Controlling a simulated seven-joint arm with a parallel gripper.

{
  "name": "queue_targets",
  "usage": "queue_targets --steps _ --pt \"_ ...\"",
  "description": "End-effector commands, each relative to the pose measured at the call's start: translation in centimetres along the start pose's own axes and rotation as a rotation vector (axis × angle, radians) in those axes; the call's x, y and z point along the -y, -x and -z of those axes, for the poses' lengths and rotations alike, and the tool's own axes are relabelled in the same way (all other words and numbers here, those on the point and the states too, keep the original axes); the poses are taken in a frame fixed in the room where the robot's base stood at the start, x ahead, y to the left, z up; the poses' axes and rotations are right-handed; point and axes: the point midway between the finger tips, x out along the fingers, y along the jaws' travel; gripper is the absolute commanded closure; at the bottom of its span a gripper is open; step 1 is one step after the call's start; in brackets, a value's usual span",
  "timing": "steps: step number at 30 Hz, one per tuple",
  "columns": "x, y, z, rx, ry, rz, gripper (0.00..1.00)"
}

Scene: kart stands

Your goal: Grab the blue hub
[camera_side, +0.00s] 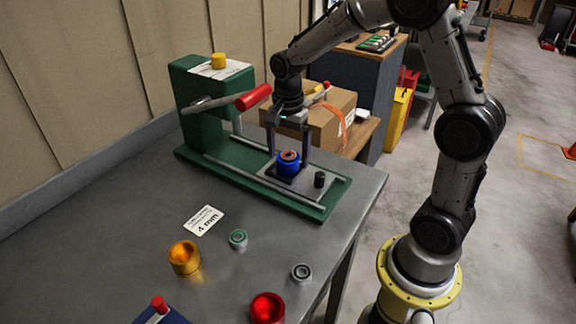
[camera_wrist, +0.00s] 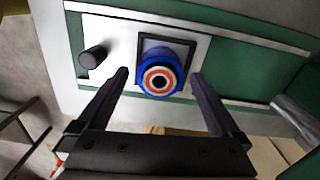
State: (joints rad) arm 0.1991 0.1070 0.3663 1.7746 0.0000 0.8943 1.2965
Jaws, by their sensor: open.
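The blue hub (camera_side: 288,168) stands upright on the grey plate (camera_side: 265,176) of the green press (camera_side: 225,150). A ring with an orange-red face sits in its top, and the wrist view shows the hub (camera_wrist: 144,88) end-on with red and white rings around a dark centre. My gripper (camera_side: 290,150) points down over the hub with its fingers open. In the wrist view the fingers (camera_wrist: 160,76) lie to the left and right of the hub, with a gap on both sides. How low the fingertips reach beside the hub is hard to tell.
A black peg (camera_side: 319,180) stands on the plate close to the hub. The press has a red-handled lever (camera_side: 253,97). On the grey table are a gold hub (camera_side: 185,257), a red hub (camera_side: 267,308), a green-ringed bearing (camera_side: 238,239), a grey bearing (camera_side: 302,273) and a label card (camera_side: 204,220).

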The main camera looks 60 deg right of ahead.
Motion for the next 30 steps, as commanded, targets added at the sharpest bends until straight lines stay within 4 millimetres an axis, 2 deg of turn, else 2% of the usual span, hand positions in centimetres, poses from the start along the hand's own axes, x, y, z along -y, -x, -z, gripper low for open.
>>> queue_targets --steps 5,21,22,30 --pt "0.00 0.00 0.00 0.000 0.001 0.000 0.00" --pt "0.02 0.05 0.00 0.000 0.001 0.001 0.97" --pt "0.02 0.05 0.00 0.000 0.001 0.001 1.00" --pt "0.09 0.17 0.02 -0.001 0.001 0.004 1.00"
